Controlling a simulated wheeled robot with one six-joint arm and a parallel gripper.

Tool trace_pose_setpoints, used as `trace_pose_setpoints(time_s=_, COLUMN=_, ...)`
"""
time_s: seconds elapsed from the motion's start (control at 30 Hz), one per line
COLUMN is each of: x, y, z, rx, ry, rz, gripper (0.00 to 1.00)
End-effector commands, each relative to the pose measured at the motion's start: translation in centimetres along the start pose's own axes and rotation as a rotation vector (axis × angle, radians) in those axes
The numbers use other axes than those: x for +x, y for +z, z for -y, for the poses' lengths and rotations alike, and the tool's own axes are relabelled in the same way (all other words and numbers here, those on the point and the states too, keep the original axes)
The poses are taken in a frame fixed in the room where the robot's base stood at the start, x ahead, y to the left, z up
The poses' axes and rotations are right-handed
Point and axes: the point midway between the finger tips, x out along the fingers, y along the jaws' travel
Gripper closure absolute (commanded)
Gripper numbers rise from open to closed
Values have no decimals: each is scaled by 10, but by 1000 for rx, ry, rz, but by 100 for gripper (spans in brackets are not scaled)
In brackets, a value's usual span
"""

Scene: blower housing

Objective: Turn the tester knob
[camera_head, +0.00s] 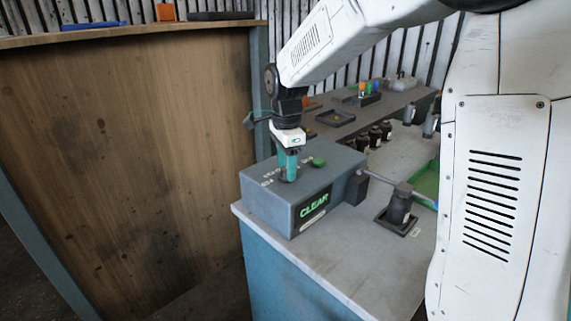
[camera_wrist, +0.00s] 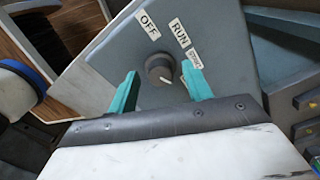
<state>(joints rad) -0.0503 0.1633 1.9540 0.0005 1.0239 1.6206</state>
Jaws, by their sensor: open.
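The tester (camera_head: 262,203) is a grey box at the near left corner of the bench, with a lit display (camera_head: 313,205) reading "CLEAR" on its front. Its dark round knob (camera_wrist: 161,68) shows in the wrist view, with a white pointer mark and labels "OFF", "RUN" and a smaller third one partly readable. My gripper (camera_head: 288,170) points down over the tester's top. In the wrist view my gripper (camera_wrist: 163,90) is open, its teal fingers on either side of the knob, with gaps visible between them and the knob. In the head view the fingers hide the knob.
A green button (camera_head: 318,162) sits on the tester's top, right of my gripper. A dark clamp-like fixture (camera_head: 398,207) stands right of the tester. Behind are black cylindrical parts (camera_head: 375,135) and a dark tray (camera_head: 336,118). A wooden panel (camera_head: 130,150) stands left.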

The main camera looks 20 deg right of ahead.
Motion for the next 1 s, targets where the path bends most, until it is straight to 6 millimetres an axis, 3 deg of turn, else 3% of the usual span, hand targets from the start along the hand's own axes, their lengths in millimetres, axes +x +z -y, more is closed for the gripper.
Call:
trace_pose_setpoints(time_s=0.03, x=0, y=0, z=0, rx=0, ry=0, rz=0, gripper=53)
trace_pose_setpoints(time_s=0.2, x=0, y=0, z=0, rx=0, ry=0, rz=0, gripper=95)
trace_pose_setpoints(time_s=0.57, x=0, y=0, z=0, rx=-42, ry=1, rz=0, gripper=95)
trace_pose_setpoints(time_s=1.0, x=0, y=0, z=0, rx=-364, ry=2, rz=0, gripper=95)
